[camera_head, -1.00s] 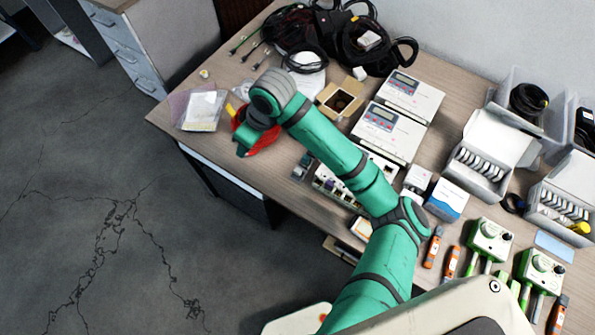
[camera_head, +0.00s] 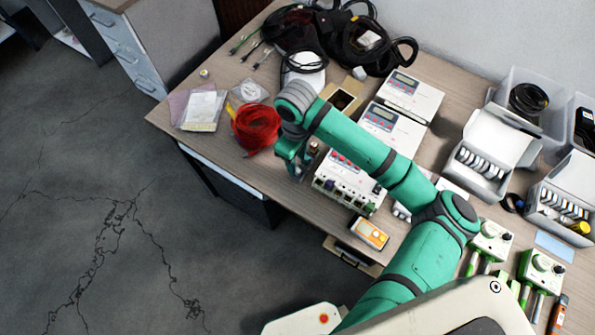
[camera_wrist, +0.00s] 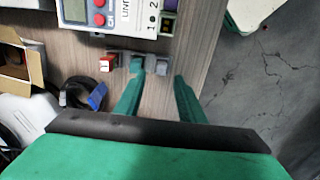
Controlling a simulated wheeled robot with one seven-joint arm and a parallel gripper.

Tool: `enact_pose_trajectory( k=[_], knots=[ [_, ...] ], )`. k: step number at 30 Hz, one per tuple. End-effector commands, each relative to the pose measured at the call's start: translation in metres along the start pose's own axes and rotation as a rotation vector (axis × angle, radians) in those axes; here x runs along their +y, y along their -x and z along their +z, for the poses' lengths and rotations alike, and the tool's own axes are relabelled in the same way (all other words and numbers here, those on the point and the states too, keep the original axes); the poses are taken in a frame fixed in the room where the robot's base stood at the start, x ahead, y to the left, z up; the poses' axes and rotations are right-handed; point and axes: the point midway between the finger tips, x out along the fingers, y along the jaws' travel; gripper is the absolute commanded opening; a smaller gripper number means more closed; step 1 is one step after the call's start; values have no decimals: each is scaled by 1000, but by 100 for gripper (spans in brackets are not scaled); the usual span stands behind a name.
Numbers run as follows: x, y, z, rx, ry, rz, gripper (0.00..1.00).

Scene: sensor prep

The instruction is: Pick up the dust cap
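My gripper (camera_head: 292,168) hangs over the front part of the desk, just left of a white multi-port device (camera_head: 345,185). In the wrist view its two green fingers (camera_wrist: 158,78) are apart, with nothing held between them. Small pieces lie in a row by the device beyond the fingertips: a red-and-white one (camera_wrist: 107,62) to the left and a grey one (camera_wrist: 160,65) ahead of the gap. The left fingertip overlaps the row. I cannot tell for certain which piece is the dust cap. The arm hides part of this area in the head view.
A coiled red cable (camera_head: 255,127) lies left of my gripper. An open cardboard box (camera_head: 341,100) and white instruments (camera_head: 388,130) stand behind. An orange handheld meter (camera_head: 370,232) lies near the desk's front edge. Floor is open beyond that edge.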

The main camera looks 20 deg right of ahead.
Motion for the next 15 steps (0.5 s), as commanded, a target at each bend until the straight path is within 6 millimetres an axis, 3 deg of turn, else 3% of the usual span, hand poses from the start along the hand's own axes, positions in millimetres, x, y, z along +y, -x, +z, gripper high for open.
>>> enact_pose_trajectory(
  k=[9, 15],
  knots=[
    [-2, -40, 6, -1, -2, 0, 36],
    [-2, -46, 5, 0, -1, 1, 36]
  ],
)
